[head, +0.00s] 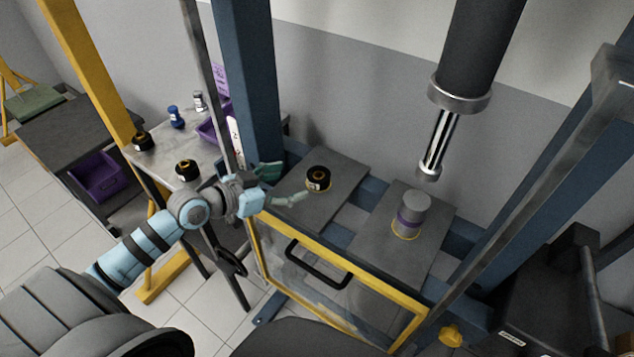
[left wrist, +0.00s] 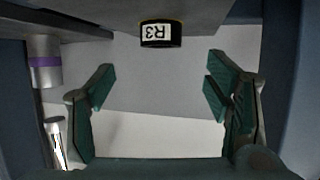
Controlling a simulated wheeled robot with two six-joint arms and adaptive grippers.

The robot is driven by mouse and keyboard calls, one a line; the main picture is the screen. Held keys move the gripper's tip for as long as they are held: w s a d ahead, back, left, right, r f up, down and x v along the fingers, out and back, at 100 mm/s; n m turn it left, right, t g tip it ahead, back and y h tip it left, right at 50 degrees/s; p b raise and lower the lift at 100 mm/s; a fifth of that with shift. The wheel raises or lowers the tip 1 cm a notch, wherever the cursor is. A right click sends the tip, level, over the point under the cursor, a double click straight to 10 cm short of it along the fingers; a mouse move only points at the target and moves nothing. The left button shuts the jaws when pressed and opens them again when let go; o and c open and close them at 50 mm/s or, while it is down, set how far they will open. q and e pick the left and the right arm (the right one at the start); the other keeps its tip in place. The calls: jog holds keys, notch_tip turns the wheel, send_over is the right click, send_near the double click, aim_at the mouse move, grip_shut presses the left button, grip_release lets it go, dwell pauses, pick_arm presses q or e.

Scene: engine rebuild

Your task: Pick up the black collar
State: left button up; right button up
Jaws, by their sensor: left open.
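A black collar (head: 318,178) with an orange inner ring and a white label sits on the left grey plate (head: 345,165) of the press. In the left wrist view the collar (left wrist: 160,34) appears upside down at the top middle, its label reading R3. My left gripper (head: 283,184) is open and empty, just left of the collar, with its fingers pointing toward it. In the left wrist view the open fingers (left wrist: 158,88) are spread wide, with the collar beyond them and not between them. Two similar black collars (head: 187,170) (head: 143,141) stand on the side table. My right gripper is out of view.
A grey cylinder with a purple band (head: 411,217) stands on the right plate under the press ram (head: 437,145). A yellow-framed guard with a black handle (head: 318,264) is in front. A blue post (head: 247,80) rises behind my left gripper. Blue and white bottles stand on the side table.

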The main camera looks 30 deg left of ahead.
aim_at(321, 173)
pick_arm(q)
jog(key=x, duration=0.9)
jog(key=shift+w+f, duration=0.1)
jog(key=shift+w, duration=0.1)
jog(key=shift+d, duration=0.1)
jog(key=shift+c, duration=0.4)
jog(key=c, duration=1.6)
